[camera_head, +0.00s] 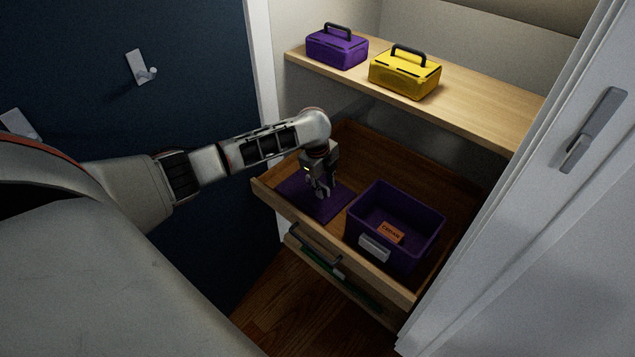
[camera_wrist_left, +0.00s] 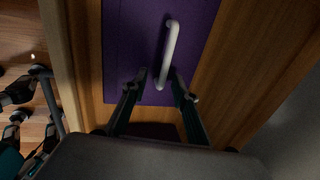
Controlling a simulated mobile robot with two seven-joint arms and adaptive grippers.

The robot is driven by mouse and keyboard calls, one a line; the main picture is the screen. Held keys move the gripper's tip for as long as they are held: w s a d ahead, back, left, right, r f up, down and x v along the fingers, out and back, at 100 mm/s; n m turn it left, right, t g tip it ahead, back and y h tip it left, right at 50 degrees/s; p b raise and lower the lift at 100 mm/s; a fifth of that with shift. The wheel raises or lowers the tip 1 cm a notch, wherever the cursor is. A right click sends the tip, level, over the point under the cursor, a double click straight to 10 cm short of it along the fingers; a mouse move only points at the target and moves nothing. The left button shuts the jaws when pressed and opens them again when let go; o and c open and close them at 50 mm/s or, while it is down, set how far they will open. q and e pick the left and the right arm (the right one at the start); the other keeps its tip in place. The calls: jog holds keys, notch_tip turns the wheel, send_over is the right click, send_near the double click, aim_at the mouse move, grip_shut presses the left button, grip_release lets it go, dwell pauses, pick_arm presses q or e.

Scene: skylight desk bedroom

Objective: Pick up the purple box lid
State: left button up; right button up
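The purple box lid (camera_head: 304,203) lies flat in the left part of the open wooden drawer. In the left wrist view the lid (camera_wrist_left: 130,40) has a pale bar handle (camera_wrist_left: 170,45) on its top. My left gripper (camera_head: 321,193) points down over the lid. In the left wrist view the gripper (camera_wrist_left: 159,76) is open, its fingertips apart on either side of the handle's near end. I cannot tell whether they touch the lid. The purple box (camera_head: 398,215), without a lid, stands in the drawer to the right. My right gripper is not in view.
An orange labelled item (camera_head: 390,232) lies in the purple box. A shelf (camera_head: 470,105) above the drawer's back carries a purple case (camera_head: 337,50) and a yellow case (camera_head: 405,75). The drawer's front wall (camera_head: 375,268) and a white door (camera_head: 530,190) bound the space.

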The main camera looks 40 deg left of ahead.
pick_arm(q)
jog(key=shift+r, duration=0.2)
grip_shut()
